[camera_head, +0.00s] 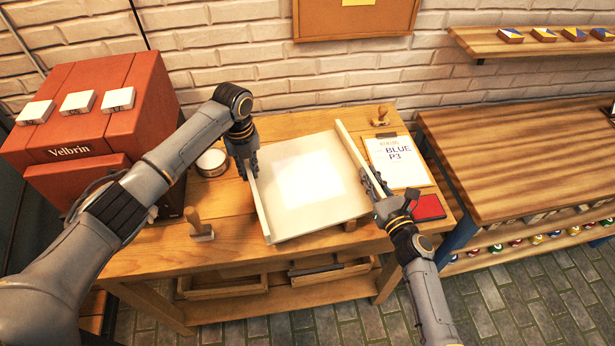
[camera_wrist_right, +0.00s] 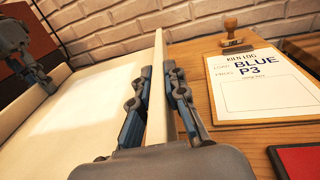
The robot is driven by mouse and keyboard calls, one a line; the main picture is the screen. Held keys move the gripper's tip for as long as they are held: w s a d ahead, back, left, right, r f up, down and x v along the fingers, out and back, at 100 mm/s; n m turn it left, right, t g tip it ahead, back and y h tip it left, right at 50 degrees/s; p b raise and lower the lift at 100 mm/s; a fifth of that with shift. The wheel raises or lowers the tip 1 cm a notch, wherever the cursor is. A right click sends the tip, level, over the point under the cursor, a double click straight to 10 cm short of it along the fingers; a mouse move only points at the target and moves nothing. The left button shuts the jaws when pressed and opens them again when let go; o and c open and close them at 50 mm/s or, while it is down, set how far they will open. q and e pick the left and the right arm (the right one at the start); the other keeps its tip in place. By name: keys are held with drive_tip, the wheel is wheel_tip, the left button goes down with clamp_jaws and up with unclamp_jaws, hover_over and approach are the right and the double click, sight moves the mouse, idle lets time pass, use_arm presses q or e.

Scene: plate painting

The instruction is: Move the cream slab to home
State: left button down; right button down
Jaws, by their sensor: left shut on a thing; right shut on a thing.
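The cream slab (camera_head: 300,218) is a wide pale board with a raised wall along its left and right sides and a brighter square in its middle. It is over the wooden table, and I cannot tell whether it rests there or hangs just above. My left gripper (camera_head: 249,172) is shut on its left wall. My right gripper (camera_head: 376,190) is shut on its right wall. In the right wrist view, the right gripper's (camera_wrist_right: 158,100) fingers are on both sides of the slab's wall (camera_wrist_right: 158,62).
A clipboard reading BLUE P3 (camera_head: 400,165), a red pad (camera_head: 428,207) and a wooden stamp (camera_head: 381,116) lie right of the slab. Another stamp (camera_head: 200,228) and a round tin (camera_head: 211,162) are left. A red Velbrin machine (camera_head: 90,125) stands far left, a workbench (camera_head: 520,150) right.

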use_arm(q)
drive_tip(key=shift+w+r, duration=0.1)
drive_tip(key=shift+r, duration=0.1)
use_arm(e)
drive_tip(key=shift+r, duration=0.3)
use_arm(q)
drive_tip(key=shift+w, duration=0.1)
use_arm(e)
drive_tip(key=shift+w, duration=0.15)
use_arm(q)
drive_tip(key=shift+r, duration=0.15)
use_arm(e)
drive_tip(key=shift+r, duration=0.1)
